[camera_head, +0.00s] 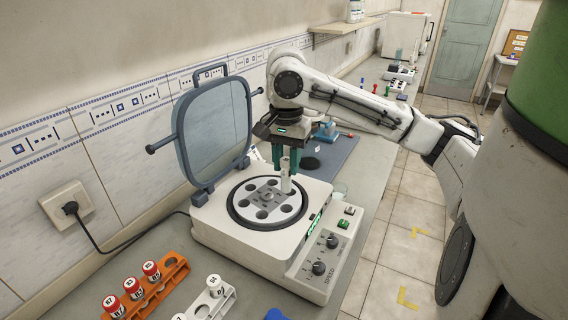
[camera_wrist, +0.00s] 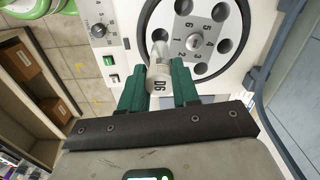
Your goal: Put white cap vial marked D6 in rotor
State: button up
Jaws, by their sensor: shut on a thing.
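The vial marked D6 (camera_wrist: 159,80) is pale, with its label facing the wrist camera. It also shows in the head view (camera_head: 286,184), roughly upright. My gripper (camera_head: 284,160) is shut on it, with a green finger on each side in the wrist view (camera_wrist: 158,84). The vial's lower end is over the back right part of the grey rotor (camera_head: 268,198), close to a hole. I cannot tell whether its tip has entered the hole. The rotor, also in the wrist view (camera_wrist: 208,33), has numbered round holes, and those in view look empty.
The centrifuge's lid (camera_head: 212,130) stands open behind the rotor. Knobs and buttons sit on the centrifuge's panel (camera_head: 330,255). An orange rack (camera_head: 150,293) with red-capped vials and a white rack (camera_head: 210,305) with white-capped vials stand in front. A blue mat (camera_head: 335,150) lies behind.

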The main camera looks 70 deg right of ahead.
aim_at(286, 180)
jog(key=shift+d+f+b, duration=0.15)
jog(key=shift+f+b, duration=0.6)
jog(key=shift+b, duration=0.15)
notch_tip(286, 180, down, 3)
jog(key=b, duration=0.3)
jog(key=shift+f+b, duration=0.1)
jog(key=shift+b, duration=0.3)
jog(key=shift+r, duration=0.25)
jog(key=shift+f+p, duration=0.1)
jog(key=shift+p, duration=0.2)
jog(key=shift+f, duration=0.45)
jog(key=shift+f, duration=0.15)
jog(key=shift+f+b, duration=1)
jog(key=shift+f, duration=1.25)
jog(key=o, duration=1.1)
